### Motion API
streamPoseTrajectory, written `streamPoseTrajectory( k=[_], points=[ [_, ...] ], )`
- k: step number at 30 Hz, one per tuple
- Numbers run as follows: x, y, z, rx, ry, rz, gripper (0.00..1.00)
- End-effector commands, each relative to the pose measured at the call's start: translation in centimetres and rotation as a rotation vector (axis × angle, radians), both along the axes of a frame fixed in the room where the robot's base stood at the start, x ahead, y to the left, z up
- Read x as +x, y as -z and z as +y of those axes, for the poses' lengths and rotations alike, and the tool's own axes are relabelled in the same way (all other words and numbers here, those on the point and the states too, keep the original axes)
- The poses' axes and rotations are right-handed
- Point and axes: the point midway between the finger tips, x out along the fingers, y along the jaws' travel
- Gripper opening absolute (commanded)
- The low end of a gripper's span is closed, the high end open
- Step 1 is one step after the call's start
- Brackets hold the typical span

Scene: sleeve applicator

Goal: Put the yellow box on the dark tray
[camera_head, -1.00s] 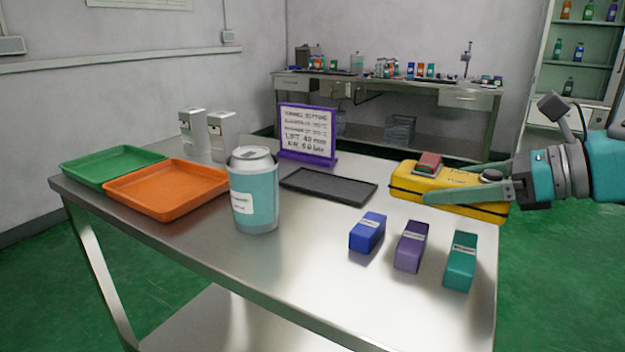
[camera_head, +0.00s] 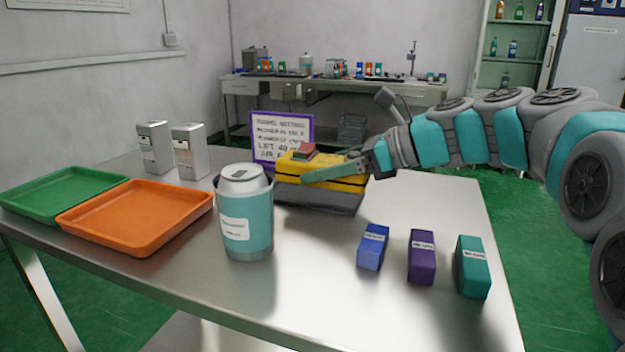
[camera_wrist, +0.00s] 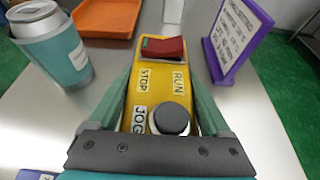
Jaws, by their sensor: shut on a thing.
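The yellow box (camera_head: 296,168) has a black band, a red rocker switch and a dark round knob on top. My gripper (camera_head: 322,166) is shut on its sides. The box sits level over the dark tray (camera_head: 335,204), in front of the purple-framed sign. I cannot tell whether the box touches the tray. In the wrist view, the box (camera_wrist: 150,90) lies between both fingers, with "STOP", "RUN" and "JOG" labels, and hides the tray.
The purple sign (camera_head: 283,128) stands close behind the box. A teal can holder (camera_head: 247,225) with a can is to the left. Orange (camera_head: 140,215) and green (camera_head: 60,195) trays are farther left. Blue (camera_head: 372,247), purple (camera_head: 421,258) and teal (camera_head: 473,267) small boxes stand at front right.

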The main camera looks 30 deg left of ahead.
Motion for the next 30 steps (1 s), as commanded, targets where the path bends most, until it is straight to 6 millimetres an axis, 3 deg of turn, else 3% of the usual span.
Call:
streamPoseTrajectory(
  k=[3, 8, 19, 30],
  points=[
    [0.9, 0.2, 1.9, -0.001, -0.002, 0.001, 0.0],
    [1.6, 0.2, 2.9, 0.001, 0.0, -0.001, 0.0],
    [1.7, 3.7, 3.0, 0.001, 0.002, -0.001, 0.0],
    [1.6, 4.0, 3.0, 0.002, 0.001, 0.0, 0.0]
  ],
)
